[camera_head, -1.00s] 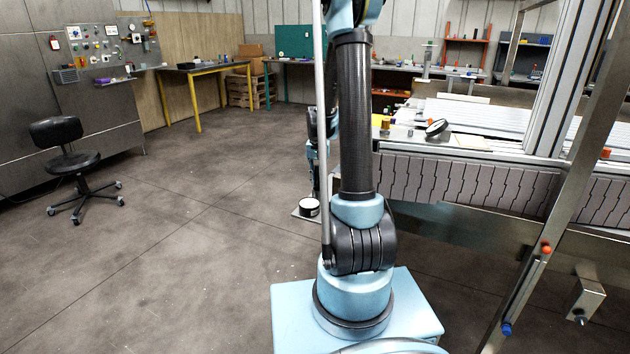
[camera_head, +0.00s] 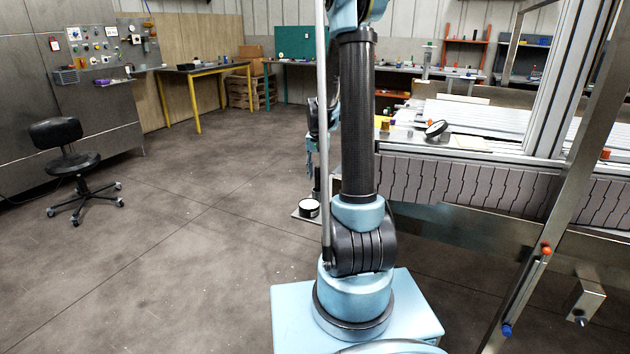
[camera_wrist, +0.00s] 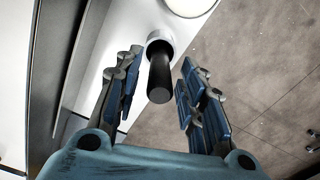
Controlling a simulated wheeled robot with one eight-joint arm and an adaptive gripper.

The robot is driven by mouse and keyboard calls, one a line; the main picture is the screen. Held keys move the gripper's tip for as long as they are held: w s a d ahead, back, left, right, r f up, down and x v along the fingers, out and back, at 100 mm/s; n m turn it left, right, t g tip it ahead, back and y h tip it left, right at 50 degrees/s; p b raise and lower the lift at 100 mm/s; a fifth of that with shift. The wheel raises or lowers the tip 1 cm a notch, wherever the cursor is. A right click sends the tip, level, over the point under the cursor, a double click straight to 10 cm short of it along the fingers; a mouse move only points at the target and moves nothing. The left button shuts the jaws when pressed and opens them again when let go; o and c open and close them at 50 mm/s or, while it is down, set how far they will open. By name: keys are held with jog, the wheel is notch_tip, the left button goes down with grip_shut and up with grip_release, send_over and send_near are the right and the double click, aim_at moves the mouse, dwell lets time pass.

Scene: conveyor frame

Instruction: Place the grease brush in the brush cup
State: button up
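My gripper (camera_wrist: 160,72) is open in the wrist view, its blue fingers apart on both sides of a black handle. This handle, which looks like the grease brush (camera_wrist: 159,82), points up towards the camera and touches neither finger that I can see. Its lower end sits in a small pale metallic holder, likely the brush cup (camera_wrist: 160,37); the bristles are hidden. In the head view my gripper (camera_head: 310,158) hangs behind my arm, above the dark upright handle (camera_head: 317,180), which is partly covered by the arm.
The holder stands on a pale plate (camera_wrist: 118,42), beside a round white-topped container (camera_wrist: 190,3) that also shows in the head view (camera_head: 309,208). The conveyor frame (camera_head: 470,185) is to the right. Open floor (camera_head: 190,230) lies to the left.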

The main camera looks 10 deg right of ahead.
notch_tip(320, 180, up, 9)
jog(key=shift+f, duration=0.15)
jog(key=s+r+n+t, duration=0.1)
jog(key=s+r+n, duration=0.15)
jog(key=s, duration=1.55)
jog(key=s+f, duration=0.4)
jog(key=s, duration=0.4)
jog(key=s+f+n+t, duration=0.1)
jog(key=s+f, duration=0.3)
jog(key=s, duration=0.4)
jog(key=shift+s+a, duration=0.35)
jog(key=shift+a, duration=0.05)
jog(key=shift+c, duration=0.2)
